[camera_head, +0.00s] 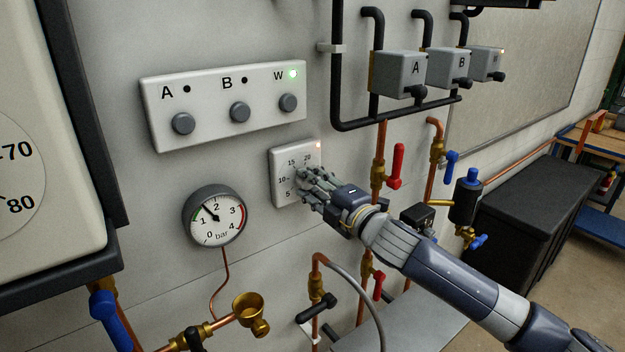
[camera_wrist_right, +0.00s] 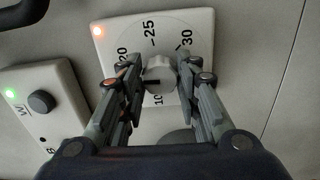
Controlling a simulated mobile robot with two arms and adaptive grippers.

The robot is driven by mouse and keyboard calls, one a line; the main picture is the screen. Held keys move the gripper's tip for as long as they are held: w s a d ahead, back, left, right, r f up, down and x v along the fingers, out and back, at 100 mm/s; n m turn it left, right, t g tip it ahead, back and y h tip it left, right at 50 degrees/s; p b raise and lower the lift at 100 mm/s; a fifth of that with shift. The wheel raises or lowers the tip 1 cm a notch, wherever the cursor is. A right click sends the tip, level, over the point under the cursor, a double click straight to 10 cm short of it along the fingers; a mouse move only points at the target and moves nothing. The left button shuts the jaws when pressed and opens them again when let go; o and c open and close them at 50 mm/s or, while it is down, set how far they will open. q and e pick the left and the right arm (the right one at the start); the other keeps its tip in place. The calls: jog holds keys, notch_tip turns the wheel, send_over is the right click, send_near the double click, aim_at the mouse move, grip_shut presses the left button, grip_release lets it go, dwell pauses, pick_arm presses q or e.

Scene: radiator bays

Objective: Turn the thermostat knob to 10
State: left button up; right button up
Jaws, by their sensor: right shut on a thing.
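The thermostat (camera_head: 282,155) is a pale plate on the grey wall, with a small orange light in its corner. It also shows in the right wrist view (camera_wrist_right: 197,82). Its round pale knob (camera_wrist_right: 158,73) sits between my right gripper's fingers, which are shut on it. In the right wrist view, 20, 25, 30 and 10 show around the knob; the fingers cover other parts of the scale. A dark mark shows on the knob, but the number it points to is unclear. In the head view my right gripper (camera_head: 306,183) hides the knob. My left gripper is out of view.
A panel (camera_head: 215,132) with buttons A, B and W is up left, W lit green. A pressure gauge (camera_head: 215,215) is lower left. Copper pipes with a red-handled valve (camera_head: 397,166) stand close right of the thermostat. A black chest (camera_head: 525,205) is further right.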

jog(key=shift+n+p, duration=3.6)
jog(key=shift+n, duration=4.7)
jog(key=o, duration=1.1)
jog(key=shift+c, duration=0.2)
jog(key=shift+r, duration=0.1)
